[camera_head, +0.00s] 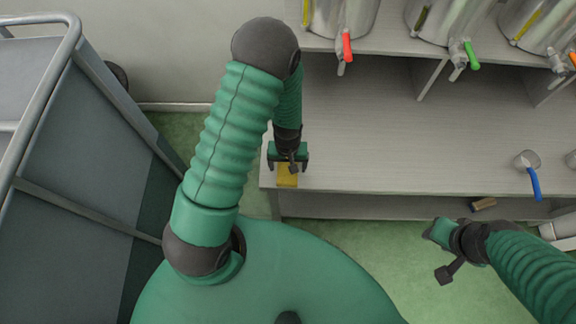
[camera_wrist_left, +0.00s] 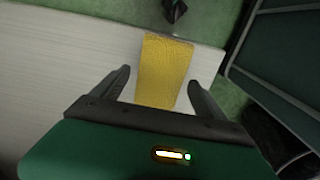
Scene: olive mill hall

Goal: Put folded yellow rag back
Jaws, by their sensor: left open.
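The folded yellow rag (camera_head: 287,178) lies at the left front corner of the grey shelf board (camera_head: 370,165). In the left wrist view the rag (camera_wrist_left: 164,72) is a flat yellow rectangle, with its near part between my two fingers. My left gripper (camera_head: 288,165) is above the rag with its fingers open, one on each side and apart from it. In the wrist view the left gripper (camera_wrist_left: 158,84) shows a gap on both sides of the rag. My right gripper (camera_head: 432,232) is low at the right, in front of the shelf; its jaws are too unclear to read.
Metal containers with red (camera_head: 347,46) and green (camera_head: 471,55) tap handles stand on the upper shelf. A small metal cup with a blue handle (camera_head: 534,184) is at the right. A brown block (camera_head: 484,204) lies on the lower shelf. A grey cart (camera_head: 80,130) stands close at left.

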